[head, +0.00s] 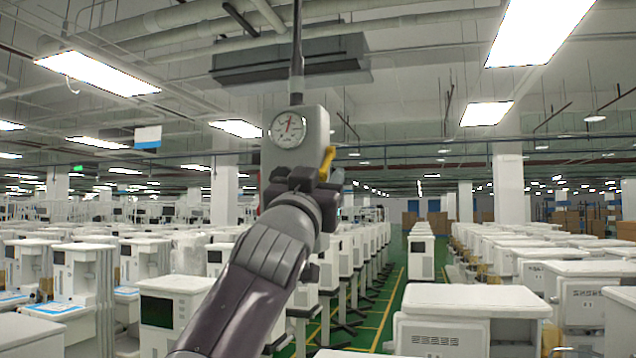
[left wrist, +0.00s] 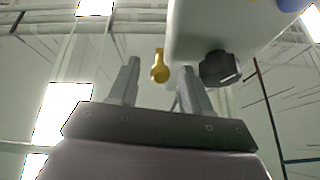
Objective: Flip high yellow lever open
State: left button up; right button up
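A grey box with a round dial gauge (head: 288,130) hangs on a dark vertical rod in the upper middle of the head view. The yellow lever (head: 327,162) sticks out at the box's right side, just above my left gripper (head: 322,178). In the left wrist view, the lever's rounded yellow end (left wrist: 160,67) appears between the two spread fingertips of my left gripper (left wrist: 157,78), with gaps on both sides. The fingers are open and hold nothing. My forearm and gripper hide the box's lower part in the head view. My right gripper is not in view.
The pale box body (left wrist: 215,30) and a dark knob (left wrist: 219,68) lie close to the right finger in the left wrist view. Rows of white carts (head: 470,300) fill the floor below, with a green aisle (head: 385,315) between them. Open air surrounds the hanging box.

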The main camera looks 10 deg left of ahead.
pick_arm(q)
jog(key=shift+w+f, duration=0.1)
jog(key=shift+w, duration=0.2)
jog(key=b+v, duration=1)
jog(key=v, duration=0.2)
jog(key=shift+s+b, duration=0.3)
jog(key=shift+b, duration=0.05)
jog(key=shift+f, duration=0.1)
